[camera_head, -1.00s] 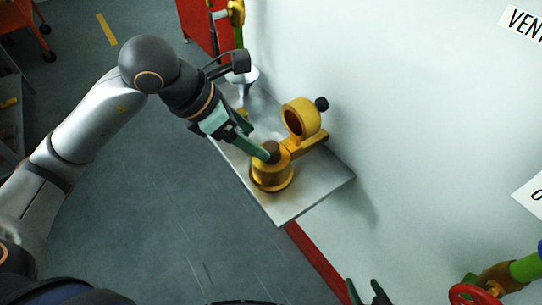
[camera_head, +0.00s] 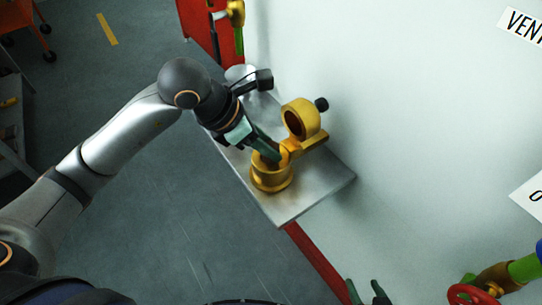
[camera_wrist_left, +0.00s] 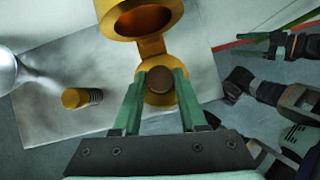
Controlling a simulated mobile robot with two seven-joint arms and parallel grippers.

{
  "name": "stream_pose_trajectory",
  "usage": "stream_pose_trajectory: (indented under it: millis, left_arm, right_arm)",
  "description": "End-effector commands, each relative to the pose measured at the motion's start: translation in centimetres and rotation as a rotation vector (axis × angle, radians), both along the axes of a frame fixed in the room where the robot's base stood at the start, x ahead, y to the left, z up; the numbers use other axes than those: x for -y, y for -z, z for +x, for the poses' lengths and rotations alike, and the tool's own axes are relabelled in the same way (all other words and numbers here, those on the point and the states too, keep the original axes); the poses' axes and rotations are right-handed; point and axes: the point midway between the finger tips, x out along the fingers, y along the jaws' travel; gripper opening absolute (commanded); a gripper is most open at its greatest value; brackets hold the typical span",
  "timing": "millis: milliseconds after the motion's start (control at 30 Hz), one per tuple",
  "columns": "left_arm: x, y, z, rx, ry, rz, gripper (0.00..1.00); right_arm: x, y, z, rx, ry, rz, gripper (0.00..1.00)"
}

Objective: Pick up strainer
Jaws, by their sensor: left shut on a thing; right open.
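The brown, round-topped strainer (camera_wrist_left: 158,81) sits between the two green fingers of my left gripper (camera_wrist_left: 158,92) in the left wrist view. The gripper is shut on it. In the head view my left gripper (camera_head: 270,156) reaches down to the mouth of the yellow housing (camera_head: 271,180), and its fingers mostly hide the strainer. I cannot tell how far the strainer stands inside the housing. The housing's yellow ring-shaped part (camera_head: 302,119) stands open behind it. My right gripper (camera_head: 366,291) is open and empty at the bottom edge, away from the housing.
The housing stands on a grey metal shelf (camera_head: 315,188) against a pale wall. A yellow threaded plug (camera_wrist_left: 80,97) lies on the shelf. A silvery round object (camera_head: 240,73) stands at its far end. A red valve wheel (camera_head: 472,294) is at the lower right.

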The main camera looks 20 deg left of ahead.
Motion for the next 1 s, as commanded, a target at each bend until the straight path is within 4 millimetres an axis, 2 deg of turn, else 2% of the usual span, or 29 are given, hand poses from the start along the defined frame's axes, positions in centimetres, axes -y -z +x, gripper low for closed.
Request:
stream_pose_trajectory:
  millis: [33,300,767,1000]
  left_arm:
    - [0.0,0.0,0.0,0.0,0.0,0.0,0.31]
    - [0.0,0.0,0.0,0.0,0.0,0.0,0.0]
    - [0.0,-0.3,0.0,0.002,0.0,-0.001,0.0]
    - [0.0,-2.5,0.1,0.005,0.001,-0.002,0.0]
  right_arm:
    - [0.0,0.0,0.0,0.0,0.0,0.0,0.65]
    - [0.0,-0.1,0.1,0.003,0.001,0.001,0.65]
    - [0.0,-0.2,0.1,0.005,0.001,0.002,0.65]
    - [0.0,-0.5,0.1,0.006,0.001,0.002,0.65]
